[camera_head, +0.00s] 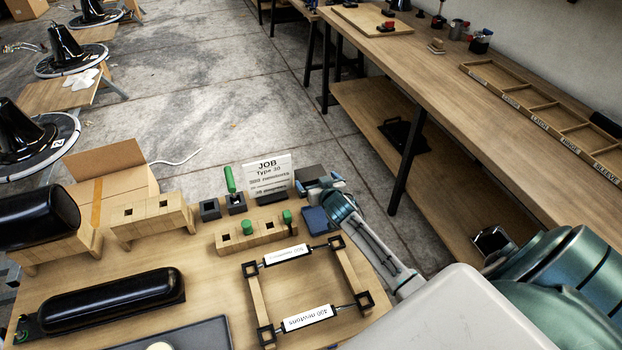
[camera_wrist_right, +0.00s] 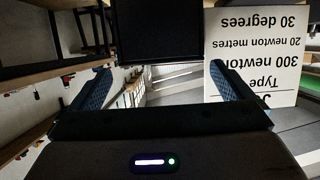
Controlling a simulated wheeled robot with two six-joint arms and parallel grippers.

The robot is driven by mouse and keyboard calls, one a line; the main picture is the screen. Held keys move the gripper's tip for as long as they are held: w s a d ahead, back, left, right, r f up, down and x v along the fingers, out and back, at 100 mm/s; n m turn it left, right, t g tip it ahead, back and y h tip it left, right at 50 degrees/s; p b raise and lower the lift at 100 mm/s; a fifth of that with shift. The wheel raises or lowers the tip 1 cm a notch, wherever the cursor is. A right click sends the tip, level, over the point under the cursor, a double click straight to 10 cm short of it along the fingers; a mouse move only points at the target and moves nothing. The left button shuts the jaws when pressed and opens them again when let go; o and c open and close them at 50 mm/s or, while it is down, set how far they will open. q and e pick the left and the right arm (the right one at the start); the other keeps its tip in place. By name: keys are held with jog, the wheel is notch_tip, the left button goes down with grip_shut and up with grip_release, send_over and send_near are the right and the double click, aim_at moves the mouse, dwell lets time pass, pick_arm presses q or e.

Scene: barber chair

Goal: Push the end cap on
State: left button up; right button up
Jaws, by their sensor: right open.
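I cannot tell for sure which piece is the end cap. My right gripper (camera_head: 322,187) is at the back right of the work table, beside the white job sign. In the right wrist view its blue-padded fingers (camera_wrist_right: 163,85) stand apart with nothing gripped between them. A dark square block (camera_wrist_right: 158,30) lies just beyond the fingertips. A dark grey block (camera_head: 309,173) shows behind the gripper in the head view, and a blue block (camera_head: 317,221) sits in front of it. A long black padded armrest (camera_head: 115,298) lies at the front left. My left gripper is not in view.
The job sign (camera_head: 268,175) stands close to the right gripper. A wooden rack (camera_head: 262,240) holds green-topped pegs. A wooden frame with black corners (camera_head: 255,292) lies in front. A black cylinder (camera_head: 38,216) rests on a wooden cradle. A long bench (camera_head: 440,70) runs along the right.

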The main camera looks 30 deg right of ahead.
aim_at(311, 174)
jog(key=shift+p+x, duration=0.3)
jog(key=shift+x, duration=1.55)
jog(key=shift+a, duration=0.1)
jog(key=shift+r, duration=0.1)
jog(key=c, duration=0.9)
